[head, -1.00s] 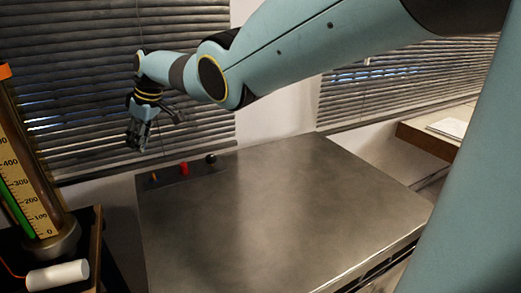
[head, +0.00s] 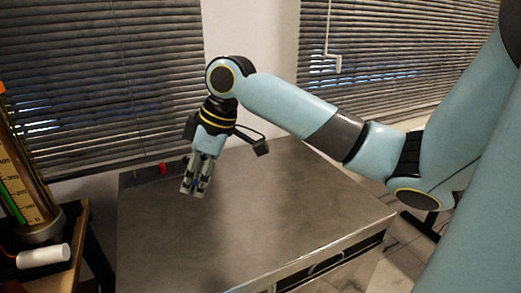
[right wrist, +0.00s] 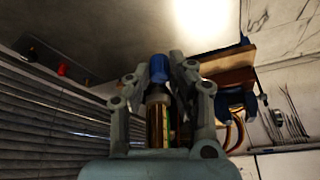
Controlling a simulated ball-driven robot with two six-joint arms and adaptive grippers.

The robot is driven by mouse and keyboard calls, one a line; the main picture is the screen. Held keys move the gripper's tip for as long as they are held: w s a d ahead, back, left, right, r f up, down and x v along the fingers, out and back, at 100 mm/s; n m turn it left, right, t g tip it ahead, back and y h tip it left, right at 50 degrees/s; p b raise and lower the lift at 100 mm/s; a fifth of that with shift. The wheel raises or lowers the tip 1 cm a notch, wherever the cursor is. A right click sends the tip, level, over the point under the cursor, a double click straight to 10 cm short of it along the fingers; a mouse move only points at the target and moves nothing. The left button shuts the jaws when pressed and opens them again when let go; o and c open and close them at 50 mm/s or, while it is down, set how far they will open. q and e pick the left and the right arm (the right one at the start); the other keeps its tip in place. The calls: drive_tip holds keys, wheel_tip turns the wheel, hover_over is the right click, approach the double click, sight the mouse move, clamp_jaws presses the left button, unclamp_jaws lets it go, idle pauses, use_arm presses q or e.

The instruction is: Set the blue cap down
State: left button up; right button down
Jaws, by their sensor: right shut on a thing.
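The blue cap (right wrist: 159,68) shows in the right wrist view between the two fingertips of my right gripper (right wrist: 162,78). The gripper is shut on it. In the head view my right gripper (head: 194,186) points down over the left part of the grey metal bench top (head: 270,215). The cap is mostly hidden by the fingers there, and I cannot tell how high it is above the bench. My left gripper is not in view.
A small red piece (head: 162,168) stands at the bench's back left edge. The gauge (head: 22,190) with its scale and a white cylinder (head: 44,256) are on a side table at left. The bench's middle and right are clear.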

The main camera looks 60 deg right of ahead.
drive_tip(key=s+f, duration=0.4)
drive_tip(key=s, duration=0.1)
hover_over(178, 241)
drive_tip(key=s, duration=0.1)
drive_tip(key=f, duration=0.4)
drive_tip(key=d+f, duration=0.1)
drive_tip(key=f, duration=0.2)
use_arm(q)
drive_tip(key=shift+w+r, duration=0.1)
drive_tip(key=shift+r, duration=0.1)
use_arm(e)
drive_tip(key=shift+f, duration=2.1)
drive_tip(key=c, duration=1.2)
unclamp_jaws()
drive_tip(key=shift+f, duration=0.1)
